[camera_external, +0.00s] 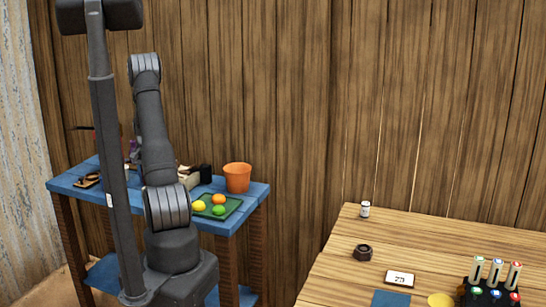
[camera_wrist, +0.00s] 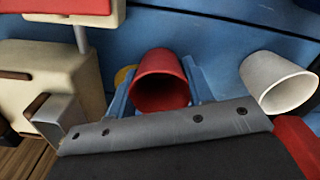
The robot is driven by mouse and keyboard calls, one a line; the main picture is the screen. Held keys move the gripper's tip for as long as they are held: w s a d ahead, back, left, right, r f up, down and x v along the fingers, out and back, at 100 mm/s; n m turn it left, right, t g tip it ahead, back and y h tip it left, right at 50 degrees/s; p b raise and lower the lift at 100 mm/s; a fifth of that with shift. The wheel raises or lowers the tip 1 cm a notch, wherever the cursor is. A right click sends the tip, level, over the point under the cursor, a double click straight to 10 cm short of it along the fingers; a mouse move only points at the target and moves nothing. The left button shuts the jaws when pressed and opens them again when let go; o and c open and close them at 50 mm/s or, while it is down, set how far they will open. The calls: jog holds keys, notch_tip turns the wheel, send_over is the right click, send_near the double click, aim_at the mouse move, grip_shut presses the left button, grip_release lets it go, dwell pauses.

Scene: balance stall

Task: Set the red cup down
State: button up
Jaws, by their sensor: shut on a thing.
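The red cup (camera_wrist: 160,82) is in the middle of the wrist view, its dark open mouth turned toward the camera. My gripper (camera_wrist: 161,72) is shut on it, with one blue-grey finger on each side. Blue boards lie behind the cup; I cannot tell whether it touches them. In the external view my arm stands in front of the blue table (camera_external: 256,189), and the gripper and the red cup cannot be made out there.
A white cup (camera_wrist: 277,84) is right of the red cup, and a red thing (camera_wrist: 297,138) is below it. A beige body with a red top (camera_wrist: 70,6) stands left. An orange bucket (camera_external: 237,178) and a green tray (camera_external: 233,204) with fruit occupy the table's right part.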

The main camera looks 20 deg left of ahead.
jog(key=shift+f, duration=0.15)
jog(key=o, duration=1)
jog(key=shift+c, duration=0.2)
notch_tip(320, 180, up, 11)
jog(key=shift+r, duration=0.2)
jog(key=shift+o, duration=0.4)
jog(key=shift+r, duration=0.5)
